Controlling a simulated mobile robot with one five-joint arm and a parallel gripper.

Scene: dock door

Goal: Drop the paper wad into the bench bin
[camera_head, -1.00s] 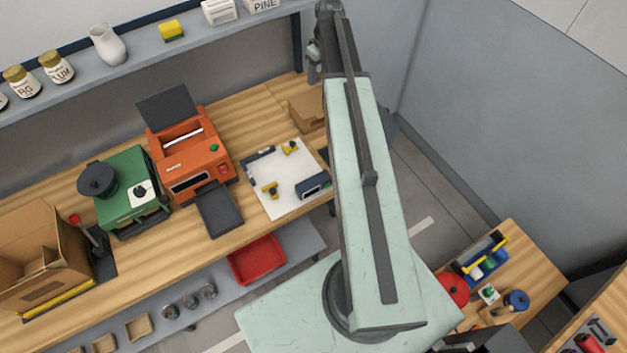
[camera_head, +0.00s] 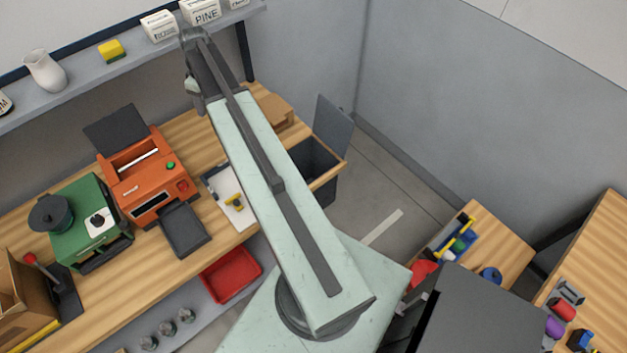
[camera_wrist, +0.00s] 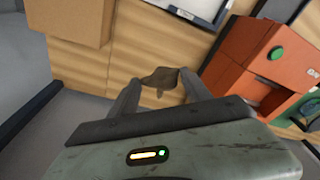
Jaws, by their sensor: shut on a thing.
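The paper wad (camera_wrist: 160,77) is a small crumpled brown piece between the fingertips of my gripper (camera_wrist: 158,88) in the wrist view. My gripper is shut on it, above the wooden bench top. In the head view my arm hides most of the gripper, and the wad cannot be made out. The bench bin (camera_head: 325,188) is a dark grey open bin at the right end of the bench, with its lid (camera_head: 334,125) raised. My arm crosses in front of its left side. The gripper is to the left of the bin in the head view.
A cardboard box (camera_head: 272,110) stands at the bench's back right; a box also shows in the wrist view (camera_wrist: 70,20). An orange machine (camera_head: 150,180) and a green machine (camera_head: 90,225) stand on the left. A shelf with boxes (camera_head: 203,12) runs above. Floor right of the bin is clear.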

